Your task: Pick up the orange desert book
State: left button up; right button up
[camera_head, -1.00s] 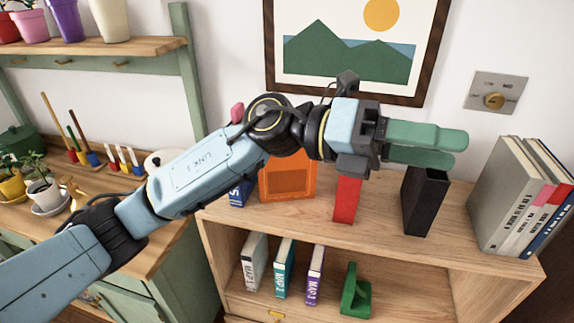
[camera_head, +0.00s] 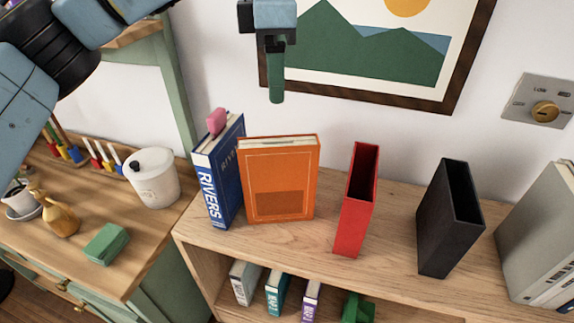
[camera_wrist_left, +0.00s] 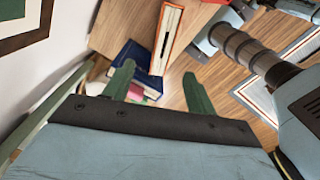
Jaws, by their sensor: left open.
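The orange book (camera_head: 282,185) stands upright on top of the wooden shelf unit, cover facing out, with a darker brown panel low on its cover. In the left wrist view its top edge (camera_wrist_left: 168,38) shows cream pages between orange covers. My left gripper (camera_head: 277,98) is above the book in the head view, pointing down and apart from it. The left wrist view shows its green fingers (camera_wrist_left: 158,82) spread, with nothing held between them; the book's near end lies beyond the gap. My right gripper is not in view.
A blue Rivers book (camera_head: 219,175) with a pink tab (camera_head: 216,121) stands close on the left. A red holder (camera_head: 352,215) and black holder (camera_head: 447,220) stand to the right, with bare shelf between them. A framed picture (camera_head: 375,98) hangs behind.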

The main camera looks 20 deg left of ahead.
aim_at(278, 145)
pick_arm(q)
jog(key=f, duration=0.9)
jog(key=shift+s+d+f, duration=0.15)
jog(key=shift+s+f, duration=0.15)
jog(key=shift+s, duration=0.05)
notch_tip(278, 145, down, 3)
jog(key=shift+d+f+b, duration=0.1)
jog(key=shift+f+b, duration=0.1)
jog(key=shift+b, duration=0.1)
jog(key=shift+c, duration=1.6)
grip_shut()
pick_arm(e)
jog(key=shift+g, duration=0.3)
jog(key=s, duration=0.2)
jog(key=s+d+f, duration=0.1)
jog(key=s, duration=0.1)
pick_arm(q)
jog(key=shift+w+r, duration=0.1)
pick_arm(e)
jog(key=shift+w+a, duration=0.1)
